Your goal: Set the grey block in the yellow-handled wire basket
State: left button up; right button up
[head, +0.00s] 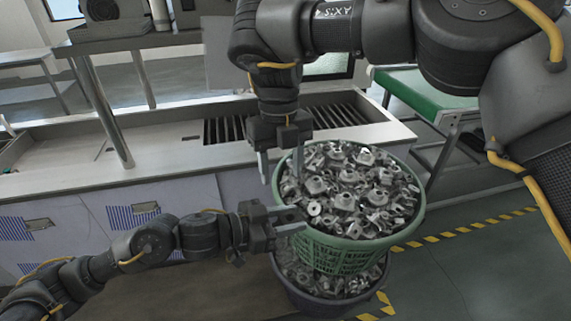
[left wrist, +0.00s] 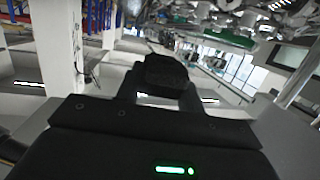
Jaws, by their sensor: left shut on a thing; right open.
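My left gripper (head: 290,221) reaches in from the left at the left side of a green basket of metal parts. In the left wrist view its fingers are shut on a dark, blocky thing (left wrist: 166,74); its shade there is too dark to be sure it is the grey block. In the head view the held thing cannot be made out. My right gripper (head: 281,166) points down, open and empty, above and beside the basket's left rim. I cannot make out a yellow-handled wire basket in either view.
The green basket (head: 335,257), heaped with metal parts, stands on a dark tub (head: 320,306) of similar parts. Behind is a long metal bench (head: 165,158) with a slatted opening (head: 335,115). A green-topped table (head: 425,90) stands at the back right. Floor at right is clear.

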aim_at(289, 217)
pick_arm(q)
jog(key=shift+a, duration=0.1)
pick_arm(e)
jog(key=f, duration=0.3)
jog(key=s+d+f, duration=0.1)
jog(key=f, duration=0.7)
jog(key=shift+s+d+f, duration=0.25)
jog(key=shift+s+d, duration=0.05)
jog(key=shift+d, duration=0.05)
jog(key=c, duration=0.6)
pick_arm(q)
jog(key=o, duration=1.1)
pick_arm(e)
jog(key=shift+c, duration=1.2)
pick_arm(q)
jog(key=v, duration=1.2)
jog(key=shift+f, duration=0.1)
